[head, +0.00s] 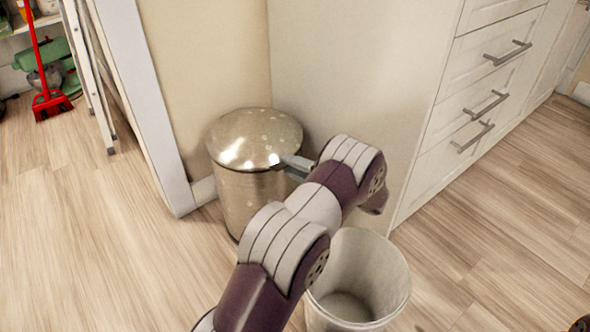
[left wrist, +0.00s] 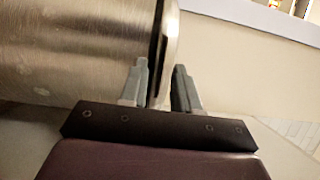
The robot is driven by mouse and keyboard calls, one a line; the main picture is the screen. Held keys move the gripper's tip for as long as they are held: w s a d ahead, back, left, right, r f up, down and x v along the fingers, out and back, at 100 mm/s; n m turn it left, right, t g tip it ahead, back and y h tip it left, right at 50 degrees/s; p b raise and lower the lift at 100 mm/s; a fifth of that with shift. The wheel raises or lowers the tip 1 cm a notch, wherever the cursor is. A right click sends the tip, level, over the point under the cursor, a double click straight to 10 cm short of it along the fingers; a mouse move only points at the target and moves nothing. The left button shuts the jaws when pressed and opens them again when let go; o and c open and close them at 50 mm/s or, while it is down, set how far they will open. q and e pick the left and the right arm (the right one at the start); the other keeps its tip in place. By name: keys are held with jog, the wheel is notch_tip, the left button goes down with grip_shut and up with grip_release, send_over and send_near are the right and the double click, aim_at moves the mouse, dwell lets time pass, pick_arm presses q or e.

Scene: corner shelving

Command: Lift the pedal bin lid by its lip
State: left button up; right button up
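The pedal bin (head: 250,195) is a brushed metal cylinder standing upright in the corner. Its shiny domed lid (head: 255,138) looks closed. My left gripper (head: 290,164) reaches the lid's right edge in the head view, its fingers partly hidden by my wrist. In the left wrist view, the bin body (left wrist: 75,50) lies on the left and the lid rim (left wrist: 169,40) comes down between the two fingers of my left gripper (left wrist: 160,88). The fingers stand apart, one on each side of the rim; I cannot tell whether they touch it.
An open white bin (head: 390,297) stands on the floor under my left arm. A white cabinet with drawers (head: 470,110) is on the right. A door frame (head: 150,110), ladder (head: 90,75) and red broom (head: 50,100) are on the left. Floor at front left is clear.

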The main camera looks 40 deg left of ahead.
pick_arm(q)
grip_shut()
dwell(1.4)
